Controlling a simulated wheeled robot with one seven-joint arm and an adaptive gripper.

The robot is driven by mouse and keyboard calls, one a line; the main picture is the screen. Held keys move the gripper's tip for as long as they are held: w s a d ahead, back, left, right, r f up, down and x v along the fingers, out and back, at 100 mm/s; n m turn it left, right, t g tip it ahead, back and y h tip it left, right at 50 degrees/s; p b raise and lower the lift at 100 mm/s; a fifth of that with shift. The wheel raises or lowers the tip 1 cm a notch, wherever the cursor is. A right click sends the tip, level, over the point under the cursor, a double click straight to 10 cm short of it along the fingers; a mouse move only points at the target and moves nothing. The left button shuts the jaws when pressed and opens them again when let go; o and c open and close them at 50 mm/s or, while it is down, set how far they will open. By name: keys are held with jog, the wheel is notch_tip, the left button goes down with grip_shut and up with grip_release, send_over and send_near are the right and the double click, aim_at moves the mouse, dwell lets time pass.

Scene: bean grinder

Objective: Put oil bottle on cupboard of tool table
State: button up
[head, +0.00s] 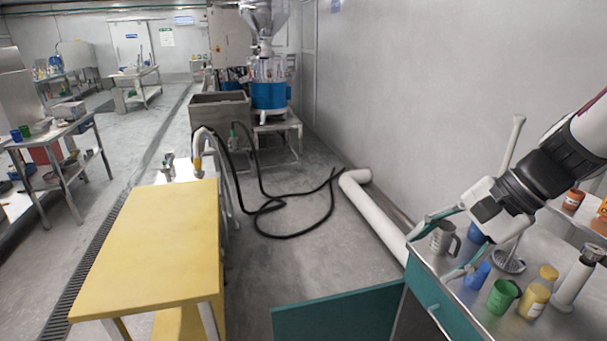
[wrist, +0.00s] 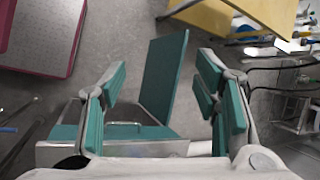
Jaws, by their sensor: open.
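The tool table (head: 420,254) stands at the right of the head view, with a metal top and teal sides. A teal cupboard door (head: 338,312) stands swung out from its front; it also shows in the wrist view (wrist: 163,72). A yellow bottle (head: 535,299) on the table top may be the oil bottle, but I cannot be sure. My gripper (head: 440,247) is open and empty at the table's left edge, its fingers spread near a grey metal jug (head: 442,239). In the wrist view my gripper (wrist: 161,75) has nothing between its fingers. The cupboard's inside is hidden.
A green cup (head: 503,296), blue cups (head: 477,275) and a tall pale cylinder (head: 574,284) crowd the table top. A yellow-topped table (head: 160,240) stands left. A white pipe (head: 375,213) runs along the wall. Black hoses (head: 283,234) lie on the open floor between.

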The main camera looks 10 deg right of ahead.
jog(key=w+d+f+m+t+y+b, duration=0.1)
jog(key=w+d+f+m+t+b, duration=0.1)
jog(key=d+f+m, duration=0.3)
jog(key=w+d+f+m+t+y+b, duration=0.1)
jog(key=w+d+f+m+t, duration=0.1)
jog(key=d, duration=0.5)
jog(key=m+t+h+b, duration=0.6)
jog(key=m+t+h, duration=0.4)
jog(key=m, duration=0.6)
send_near(556, 280)
jog(key=shift+m, duration=0.4)
jog(key=shift+w+d+f, duration=0.1)
jog(key=shift+w+d, duration=0.15)
jog(key=shift+w, duration=1.8)
jog(key=shift+w+d, duration=0.2)
jog(key=shift+w, duration=1.85)
jog(key=shift+w+d+f, duration=0.1)
jog(key=shift+w+d, duration=0.15)
jog(key=shift+w, duration=1.8)
jog(key=shift+r, duration=0.1)
grip_shut()
